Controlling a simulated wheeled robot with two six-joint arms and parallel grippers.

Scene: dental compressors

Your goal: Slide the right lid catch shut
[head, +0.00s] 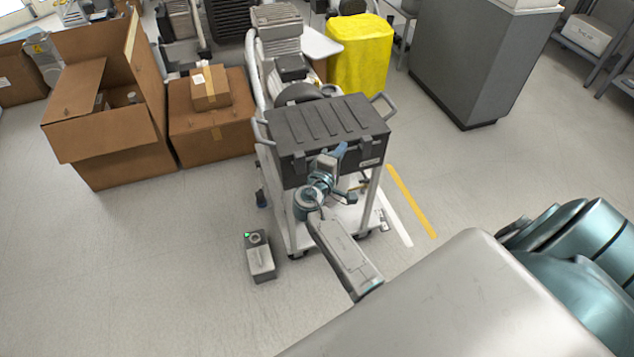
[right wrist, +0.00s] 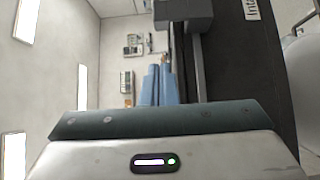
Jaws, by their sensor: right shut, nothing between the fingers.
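A dark grey case (head: 325,118) with a ribbed lid sits on a white wheeled cart. The right lid catch (head: 367,149) shows small on its front face, above a pale label. In the right wrist view, a dark block that looks like a catch (right wrist: 184,12) stands out from the case wall (right wrist: 232,65). My right gripper (head: 341,150) is in front of the case, a little left of the right catch. Its blue fingers (right wrist: 160,84) are together and empty; I cannot tell whether they touch the case. The catch's exact position is too small to tell. My left gripper is out of view.
Cardboard boxes (head: 120,150) are at the left, and a yellow-covered item (head: 360,55) and a grey cabinet (head: 475,65) are behind. Floor in front is mostly clear.

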